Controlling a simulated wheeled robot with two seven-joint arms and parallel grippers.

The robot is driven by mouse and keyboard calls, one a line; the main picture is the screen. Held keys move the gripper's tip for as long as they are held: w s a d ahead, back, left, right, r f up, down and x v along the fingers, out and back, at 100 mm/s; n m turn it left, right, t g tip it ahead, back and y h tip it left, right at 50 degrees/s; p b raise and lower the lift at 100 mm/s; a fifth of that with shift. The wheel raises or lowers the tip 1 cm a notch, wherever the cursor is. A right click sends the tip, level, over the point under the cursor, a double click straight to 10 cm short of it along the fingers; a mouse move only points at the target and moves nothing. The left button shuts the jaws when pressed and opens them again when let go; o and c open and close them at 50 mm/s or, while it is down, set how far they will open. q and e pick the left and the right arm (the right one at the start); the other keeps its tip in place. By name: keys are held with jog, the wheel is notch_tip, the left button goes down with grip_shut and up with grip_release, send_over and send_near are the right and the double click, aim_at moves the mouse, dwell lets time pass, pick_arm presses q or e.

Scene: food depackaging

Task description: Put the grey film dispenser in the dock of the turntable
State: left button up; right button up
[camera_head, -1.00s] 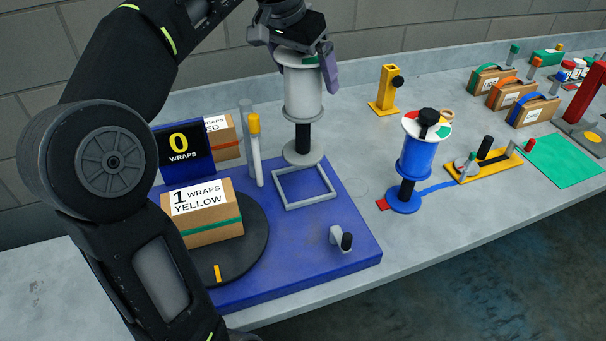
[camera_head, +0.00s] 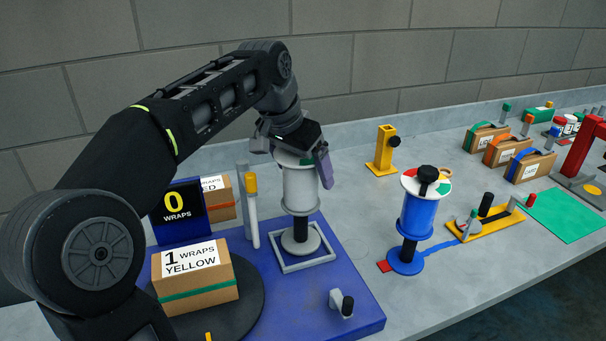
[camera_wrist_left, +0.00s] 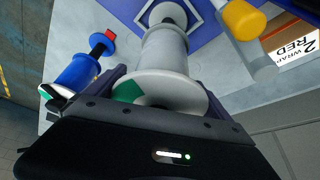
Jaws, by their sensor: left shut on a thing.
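The grey film dispenser (camera_head: 300,192) stands upright on the blue turntable base. Its round foot is inside the raised grey square frame of the dock (camera_head: 286,268); whether it rests on the floor of the dock is hard to tell. My left gripper (camera_head: 302,160) is shut on the top of the dispenser from above. In the left wrist view the dispenser (camera_wrist_left: 166,50) runs away between the fingers, its foot near the square frame. The dark turntable disc (camera_head: 250,300) carries a box labelled "1 wraps yellow" (camera_head: 198,285). My right gripper is not in view.
A post with a yellow cap (camera_head: 251,205) stands close left of the dispenser. A blue film dispenser (camera_head: 417,215) stands to the right, with a yellow post (camera_head: 384,150) behind it. A small grey fixture (camera_head: 341,303) sits at the base's front. Several boxes stand far right.

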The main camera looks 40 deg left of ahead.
pick_arm(q)
jog(key=shift+f, duration=0.75)
jog(key=shift+f, duration=0.15)
jog(key=o, duration=1.6)
jog(key=shift+o, duration=0.2)
